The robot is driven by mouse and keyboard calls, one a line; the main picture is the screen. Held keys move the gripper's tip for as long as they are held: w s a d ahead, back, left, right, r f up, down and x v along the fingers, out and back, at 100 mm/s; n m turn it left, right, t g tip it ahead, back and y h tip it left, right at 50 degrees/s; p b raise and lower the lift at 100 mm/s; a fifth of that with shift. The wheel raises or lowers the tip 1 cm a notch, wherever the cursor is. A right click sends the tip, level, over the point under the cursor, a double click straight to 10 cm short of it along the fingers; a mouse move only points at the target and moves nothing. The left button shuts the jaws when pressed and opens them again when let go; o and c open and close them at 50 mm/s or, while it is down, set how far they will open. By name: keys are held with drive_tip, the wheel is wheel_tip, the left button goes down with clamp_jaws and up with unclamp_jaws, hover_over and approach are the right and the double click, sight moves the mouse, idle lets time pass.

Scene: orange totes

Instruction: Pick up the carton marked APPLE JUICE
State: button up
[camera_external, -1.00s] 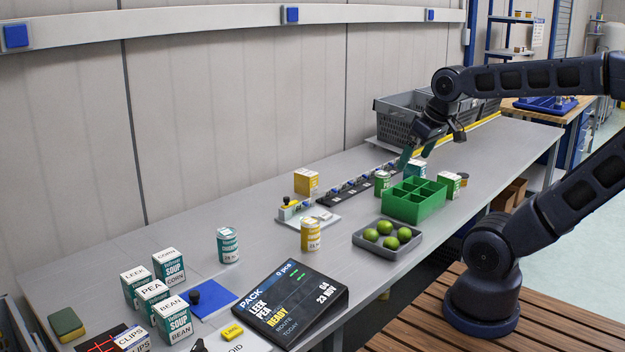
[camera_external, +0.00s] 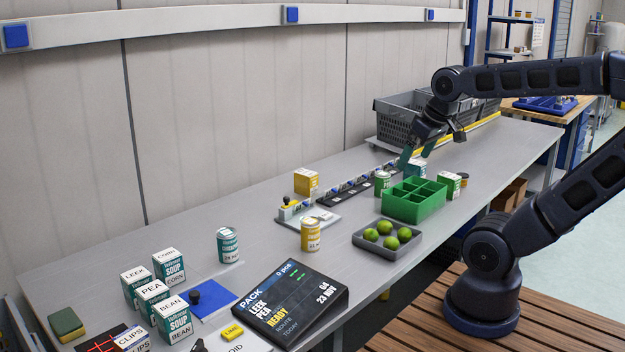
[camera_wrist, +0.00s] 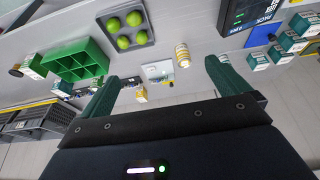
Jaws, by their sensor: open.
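No label that I can read says APPLE JUICE. A yellow carton (camera_external: 306,182) stands at the back of the bench; its marking is too small to read. A green-and-white carton (camera_external: 449,186) stands right of the green crate, and a teal-and-white carton (camera_external: 416,168) stands behind the crate; their labels are unreadable too. My gripper (camera_external: 416,157) is open and empty above the far part of the bench, near the teal-and-white carton in the picture. In the wrist view, my gripper (camera_wrist: 163,72) shows its two green fingers wide apart with nothing held between them.
The divided green crate (camera_external: 414,213) and a grey tray (camera_external: 363,245) of limes stand near the front edge. Grey baskets (camera_external: 401,127) are at the back right. Several soup cartons (camera_external: 170,267), a display (camera_external: 292,303) and cans (camera_external: 311,235) stand nearer the camera.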

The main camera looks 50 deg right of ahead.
idle(0.3)
drive_tip(key=w+d+m, duration=0.5)
drive_tip(key=w+d, duration=0.5)
drive_tip(key=w, duration=0.1)
drive_tip(key=m+g+h, duration=0.5)
drive_tip(key=m, duration=0.9)
approach(449, 175)
drive_tip(key=d+f, duration=0.2)
drive_tip(key=x, duration=0.6)
drive_tip(key=a+x, duration=0.1)
drive_tip(key=x, duration=0.3)
drive_tip(key=shift+s+f, duration=0.1)
drive_tip(key=shift+f, duration=0.05)
drive_tip(key=shift+c, duration=0.2)
drive_tip(key=c, duration=1.1)
